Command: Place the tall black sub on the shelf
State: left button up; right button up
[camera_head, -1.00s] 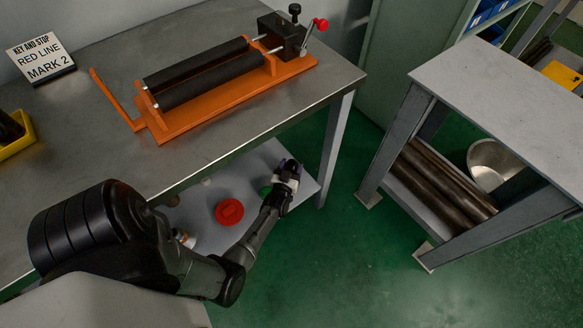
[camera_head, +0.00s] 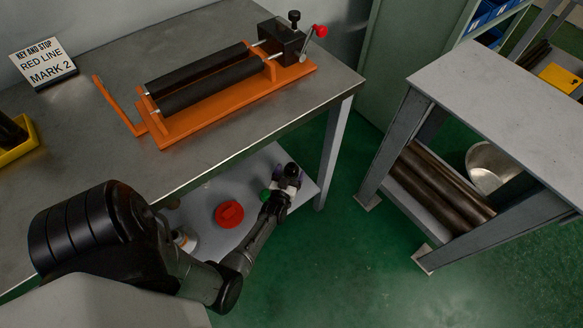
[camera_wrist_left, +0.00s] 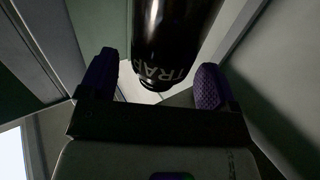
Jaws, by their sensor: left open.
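The tall black sub (camera_wrist_left: 175,35) is a glossy dark cylinder with partly cut-off pale lettering in the left wrist view. Its near end narrows and lies between and beyond the purple fingers. My left gripper (camera_wrist_left: 157,82) is open, with a finger on each side and gaps to the sub. In the head view my left gripper (camera_head: 287,176) is low over the right end of the grey lower shelf (camera_head: 208,243), with a black rounded top at it. Whether the sub's base rests on the shelf is hidden. My right gripper is not in view.
A red round piece (camera_head: 229,214) lies on the lower shelf, with a green piece by my wrist. The bench leg (camera_head: 334,150) stands just right of my gripper. A grey table (camera_head: 500,90) stands right.

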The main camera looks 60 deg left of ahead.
pick_arm(q)
jog(key=p+v, duration=0.3)
jog(key=v, duration=0.7)
